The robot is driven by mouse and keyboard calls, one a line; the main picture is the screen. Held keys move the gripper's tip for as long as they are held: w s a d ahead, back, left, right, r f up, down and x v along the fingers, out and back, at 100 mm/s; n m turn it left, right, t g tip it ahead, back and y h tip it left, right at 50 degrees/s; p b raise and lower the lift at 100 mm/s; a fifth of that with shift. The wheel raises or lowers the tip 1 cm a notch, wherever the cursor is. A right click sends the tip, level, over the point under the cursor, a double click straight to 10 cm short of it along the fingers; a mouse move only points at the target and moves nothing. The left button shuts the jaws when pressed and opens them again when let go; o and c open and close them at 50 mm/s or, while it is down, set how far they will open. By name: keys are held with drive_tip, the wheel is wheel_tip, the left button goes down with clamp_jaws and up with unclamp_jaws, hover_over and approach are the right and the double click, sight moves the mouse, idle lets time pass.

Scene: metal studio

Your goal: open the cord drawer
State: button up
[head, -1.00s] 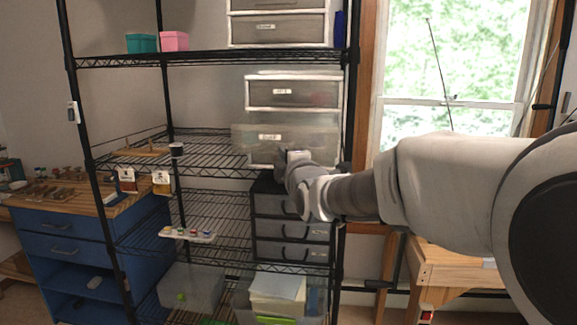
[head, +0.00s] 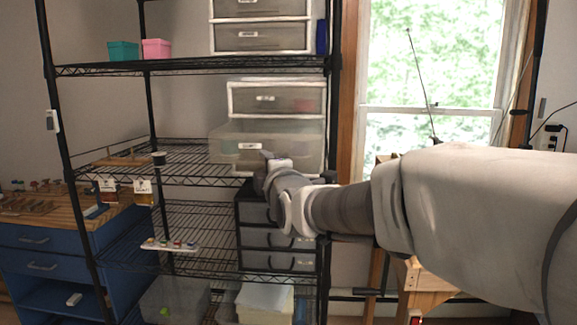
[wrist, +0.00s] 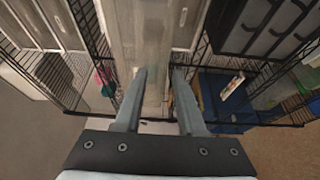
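A translucent grey drawer (head: 225,140) with a small white label juts out of a white drawer unit (head: 232,98) on the wire shelf. I take it for the cord drawer, but its label is too small to read. My gripper is at the drawer's front, below and right of the label; its fingertips are hidden in the head view. In the wrist view my gripper (wrist: 160,75) has its two fingers apart, with the drawer's grey body (wrist: 140,35) showing between and beyond them. I cannot tell whether they touch it.
A shut drawer (head: 290,98) is above the pulled-out one. A black drawer unit (head: 262,237) stands on the shelf below. Teal (head: 123,51) and pink (head: 157,49) boxes are on the upper shelf. A black rack post (head: 334,100) is close to my arm.

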drive_tip(key=v, duration=1.7)
drive_tip(key=shift+s, duration=0.25)
drive_tip(key=s+d+f+m+g+h+p, duration=0.3)
drive_tip(key=s+d+m, duration=0.5)
drive_tip(key=m, duration=0.3)
drive_tip(key=s+d+f+m+g+h+p, duration=0.3)
drive_tip(key=s+d+f+m+g+p, duration=0.2)
drive_tip(key=s+d+m+g, duration=0.3)
drive_tip(key=f+m, duration=0.1)
drive_tip(key=m, duration=0.2)
drive_tip(key=shift+f, duration=0.4)
